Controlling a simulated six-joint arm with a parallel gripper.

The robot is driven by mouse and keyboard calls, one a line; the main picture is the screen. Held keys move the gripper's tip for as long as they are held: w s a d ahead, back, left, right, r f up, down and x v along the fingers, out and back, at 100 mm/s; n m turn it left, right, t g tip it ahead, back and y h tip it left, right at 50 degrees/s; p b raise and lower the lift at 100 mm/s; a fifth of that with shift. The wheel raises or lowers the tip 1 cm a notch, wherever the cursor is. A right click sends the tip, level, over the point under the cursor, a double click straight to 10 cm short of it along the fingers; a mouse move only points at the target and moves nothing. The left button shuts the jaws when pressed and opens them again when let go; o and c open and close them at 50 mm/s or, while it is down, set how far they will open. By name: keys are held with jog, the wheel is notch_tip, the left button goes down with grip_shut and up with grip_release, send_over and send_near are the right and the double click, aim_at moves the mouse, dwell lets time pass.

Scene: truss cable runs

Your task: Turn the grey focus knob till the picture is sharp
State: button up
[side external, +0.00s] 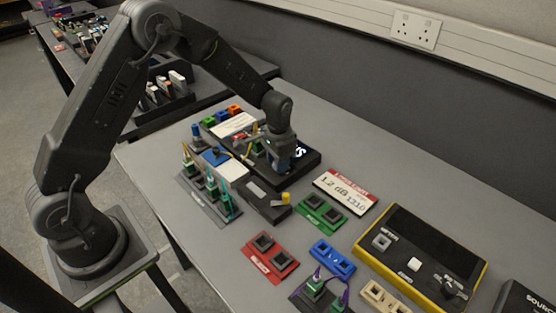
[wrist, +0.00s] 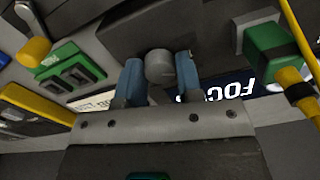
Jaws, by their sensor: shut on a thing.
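In the wrist view the grey focus knob (wrist: 160,66) sits between the two blue fingers of my gripper (wrist: 159,80), which is shut on it. A dark screen (wrist: 225,88) beside the knob shows white letters, upside down, reading "FOC"; the rest is hidden. In the side view my gripper (side external: 278,160) points down over a black unit (side external: 308,165) and hides the knob. Part of the lit screen (side external: 300,151) shows to its right, too small there to judge its sharpness.
A green connector (wrist: 265,50) with a yellow cable stands close to my gripper. Several teal-plugged cables (side external: 212,185) stand at the left. Green (side external: 322,214), red (side external: 270,254) and blue (side external: 332,258) socket blocks lie in front. A yellow-edged tester (side external: 420,258) is at the right.

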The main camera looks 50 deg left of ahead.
jog(key=m, duration=0.5)
dwell(0.5)
jog(key=o, duration=0.9)
jog(key=shift+o, duration=0.2)
notch_tip(320, 180, up, 14)
